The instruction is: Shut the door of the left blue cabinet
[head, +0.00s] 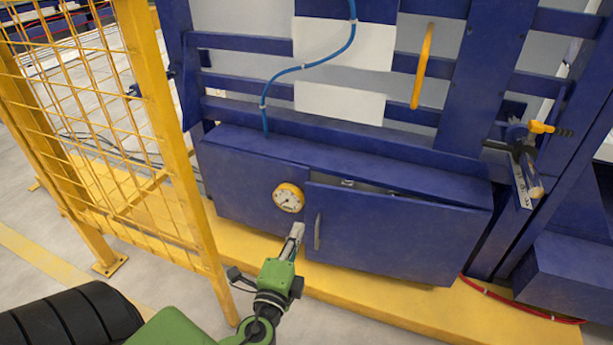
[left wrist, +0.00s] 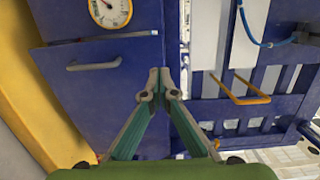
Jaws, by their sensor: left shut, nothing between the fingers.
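The blue cabinet (head: 250,188) stands low on a yellow base. Its left front panel carries a round gauge (head: 289,197), which also shows in the left wrist view (left wrist: 110,10). The door (head: 395,235) on the right has a grey vertical handle (head: 317,232) near its left edge; a dark gap along its top shows it ajar. The door (left wrist: 85,110) and handle (left wrist: 93,64) also show in the left wrist view. My left gripper (head: 298,230) is shut and empty, just left of the handle in the head view; contact cannot be told. My right gripper is out of view.
A yellow mesh fence (head: 150,130) stands close on the left. A blue hose (head: 300,67) and a yellow handle (head: 422,67) are on the rack above. A red cable (head: 520,310) lies at the right. The yellow base (head: 400,305) runs along the cabinet's front.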

